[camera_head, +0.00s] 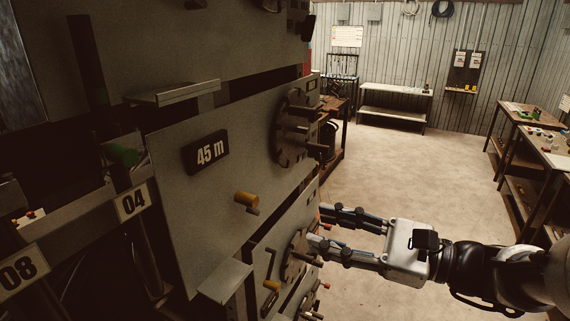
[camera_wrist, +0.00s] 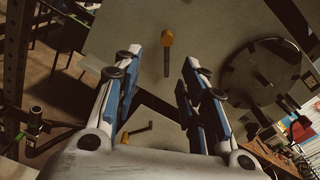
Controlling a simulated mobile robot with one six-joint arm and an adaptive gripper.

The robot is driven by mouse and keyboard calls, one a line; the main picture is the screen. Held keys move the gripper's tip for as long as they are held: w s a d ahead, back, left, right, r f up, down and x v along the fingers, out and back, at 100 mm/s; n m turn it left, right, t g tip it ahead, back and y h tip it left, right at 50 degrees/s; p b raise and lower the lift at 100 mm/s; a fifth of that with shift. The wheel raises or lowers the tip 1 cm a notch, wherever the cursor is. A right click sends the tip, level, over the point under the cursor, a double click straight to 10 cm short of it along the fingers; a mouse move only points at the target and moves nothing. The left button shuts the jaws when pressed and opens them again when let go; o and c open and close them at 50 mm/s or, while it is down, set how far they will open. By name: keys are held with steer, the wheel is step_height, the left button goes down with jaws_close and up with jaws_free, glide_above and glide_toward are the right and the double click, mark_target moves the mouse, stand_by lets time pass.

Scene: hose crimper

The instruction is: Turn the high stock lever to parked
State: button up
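The stock machine has stacked grey panels with yellow-orange-knobbed levers. One lever (camera_head: 247,199) sticks out of the panel with the "45 m" plate (camera_head: 206,151). Another lever (camera_head: 271,284) is on the panel below it. No label tells me which is the high stock lever. In the wrist view, an orange-knobbed lever (camera_wrist: 167,40) with a dark rod shows beyond and between my fingertips, apart from them. A smaller lever (camera_wrist: 126,138) shows lower down. My gripper (camera_head: 317,226) is open and empty, at the right of the lower panel, its fingers pointing left toward it.
A dark round disc with pegs (camera_head: 290,129) stands out from the "45 m" panel; a disc also shows at right in the wrist view (camera_wrist: 262,82). A lower disc (camera_head: 297,256) is close to my fingertips. The floor (camera_head: 400,180) behind is clear; benches (camera_head: 535,140) stand at right.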

mark_target(256, 202)
steer(key=shift+t, duration=0.3)
steer(key=x, duration=0.5)
steer(key=p+x, duration=0.1)
steer(key=x, duration=0.5)
steer(key=r+x, duration=0.1)
steer(key=x, duration=0.5)
steer(key=shift+w+a+p, duration=0.1)
steer(key=shift+w+p, duration=0.15)
steer(key=shift+p, duration=0.05)
jaws_close()
steer(key=shift+f, duration=0.1)
